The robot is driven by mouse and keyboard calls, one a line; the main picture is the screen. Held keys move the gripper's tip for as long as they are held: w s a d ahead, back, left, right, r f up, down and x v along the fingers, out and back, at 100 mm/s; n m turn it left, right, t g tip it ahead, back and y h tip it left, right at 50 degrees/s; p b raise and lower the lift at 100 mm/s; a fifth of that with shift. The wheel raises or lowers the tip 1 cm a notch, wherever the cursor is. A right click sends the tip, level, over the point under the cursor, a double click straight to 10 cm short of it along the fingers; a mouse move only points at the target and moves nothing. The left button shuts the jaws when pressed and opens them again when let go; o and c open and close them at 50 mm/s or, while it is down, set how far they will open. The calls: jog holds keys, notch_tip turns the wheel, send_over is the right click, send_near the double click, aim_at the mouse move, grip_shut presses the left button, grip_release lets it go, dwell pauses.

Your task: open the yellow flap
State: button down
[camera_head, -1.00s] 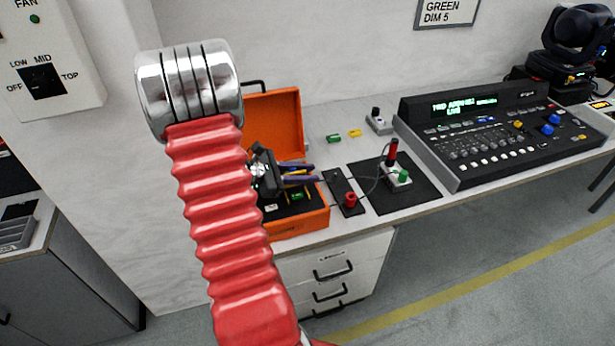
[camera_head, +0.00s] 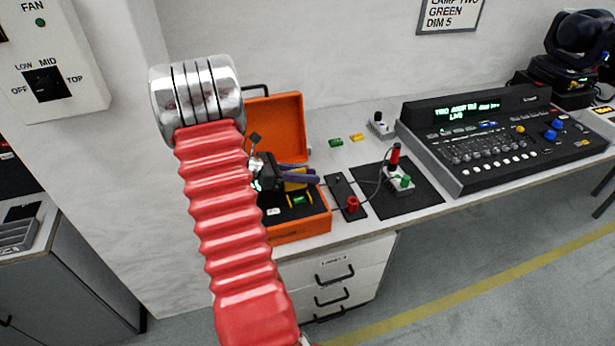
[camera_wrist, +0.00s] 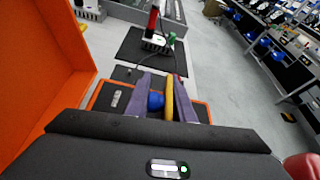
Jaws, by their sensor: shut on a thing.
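The yellow flap (camera_wrist: 169,98) shows in the wrist view as a narrow strip between my two purple fingers, close to the right one. A round blue knob (camera_wrist: 155,101) sits beside it, between the fingers. My gripper (camera_wrist: 161,84) is shut on this knob. In the head view my gripper (camera_head: 300,172) reaches into the orange case (camera_head: 300,231) from the left, and a yellow part of the flap (camera_head: 296,185) shows just under the fingers. My arm and gripper hide much of the case's inside. How far the flap is open I cannot tell.
The case's raised orange lid (camera_head: 278,118) stands behind my gripper. Right of the case are a black plate with a red knob (camera_head: 352,204), a dark mat (camera_head: 415,199) with a small device, and a console (camera_head: 500,140). Small green (camera_head: 336,142) and yellow (camera_head: 357,137) pieces lie behind.

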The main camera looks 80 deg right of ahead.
jog(key=shift+w+d+f, duration=0.1)
jog(key=c, duration=1.7)
grip_release()
jog(key=v, duration=1.3)
jog(key=shift+w+a+r, duration=0.2)
jog(key=shift+w, duration=0.1)
